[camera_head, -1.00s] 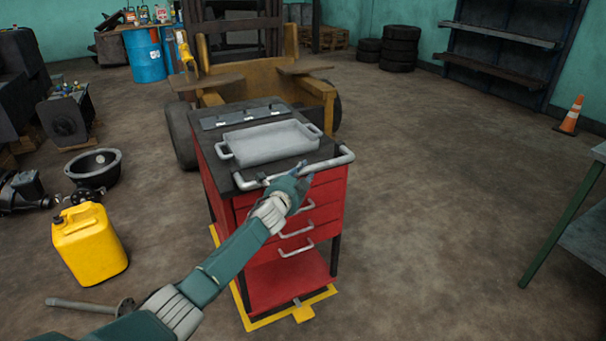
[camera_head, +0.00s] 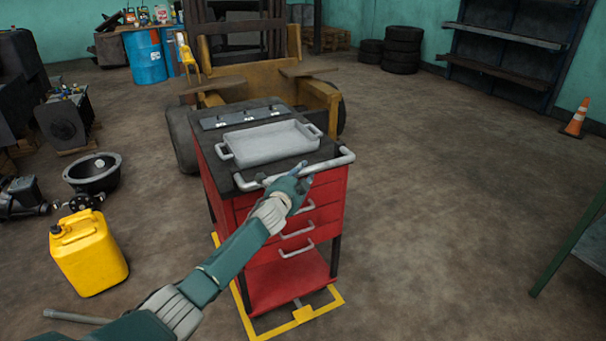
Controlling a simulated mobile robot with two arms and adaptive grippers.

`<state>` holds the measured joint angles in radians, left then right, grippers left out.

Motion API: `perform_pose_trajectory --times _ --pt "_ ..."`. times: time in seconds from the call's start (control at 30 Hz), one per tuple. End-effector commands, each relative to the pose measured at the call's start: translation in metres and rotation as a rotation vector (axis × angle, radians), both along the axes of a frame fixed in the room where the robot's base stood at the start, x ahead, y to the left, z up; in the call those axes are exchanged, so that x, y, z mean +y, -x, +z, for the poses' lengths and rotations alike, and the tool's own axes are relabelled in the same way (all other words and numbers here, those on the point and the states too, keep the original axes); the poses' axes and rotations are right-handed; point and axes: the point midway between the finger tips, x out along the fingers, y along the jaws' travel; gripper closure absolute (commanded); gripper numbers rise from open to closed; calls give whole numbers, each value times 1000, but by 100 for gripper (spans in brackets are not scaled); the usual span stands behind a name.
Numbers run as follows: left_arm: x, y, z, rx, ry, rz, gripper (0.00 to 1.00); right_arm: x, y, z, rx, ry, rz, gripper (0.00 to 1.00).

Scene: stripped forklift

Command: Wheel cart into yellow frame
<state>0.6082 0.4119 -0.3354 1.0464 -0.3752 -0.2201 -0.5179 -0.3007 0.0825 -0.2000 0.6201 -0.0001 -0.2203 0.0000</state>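The red cart (camera_head: 262,285) with drawers stands upright in the middle of the head view. A grey tray (camera_head: 268,146) lies on its black top. A pale push handle (camera_head: 335,163) runs along the cart's near edge. The yellow frame (camera_head: 327,308) is marked on the floor under and around the cart's base; its near and left sides show, the rest is hidden by the cart. My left gripper (camera_head: 300,178) is at the cart's handle, near its middle. Its fingers are too small and overlapped to tell whether they are closed around the bar. My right gripper is not in view.
A yellow jerrycan (camera_head: 88,252) and a black round housing (camera_head: 92,173) stand on the floor at the left. The stripped forklift (camera_head: 320,95) is right behind the cart. A green-legged table (camera_head: 590,245) is at the right edge. Floor right of the cart is open.

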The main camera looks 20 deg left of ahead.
Motion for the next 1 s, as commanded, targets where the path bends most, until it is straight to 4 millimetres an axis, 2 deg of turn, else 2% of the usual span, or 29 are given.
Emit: perform_pose_trajectory --times 0.03,0.07,0.1,0.47,0.67,1.0 --pt "1 -1 3 -5 -1 1 59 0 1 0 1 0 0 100" --pt "1 -1 3 -5 -1 1 53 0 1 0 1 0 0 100" --pt "1 -1 3 -4 -2 0 52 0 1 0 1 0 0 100" --pt "0 4 2 -2 -4 0 52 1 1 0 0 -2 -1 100" --pt "-3 29 4 0 -6 -2 52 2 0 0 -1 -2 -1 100" --pt "-10 93 14 -1 -3 -2 52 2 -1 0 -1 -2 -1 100"
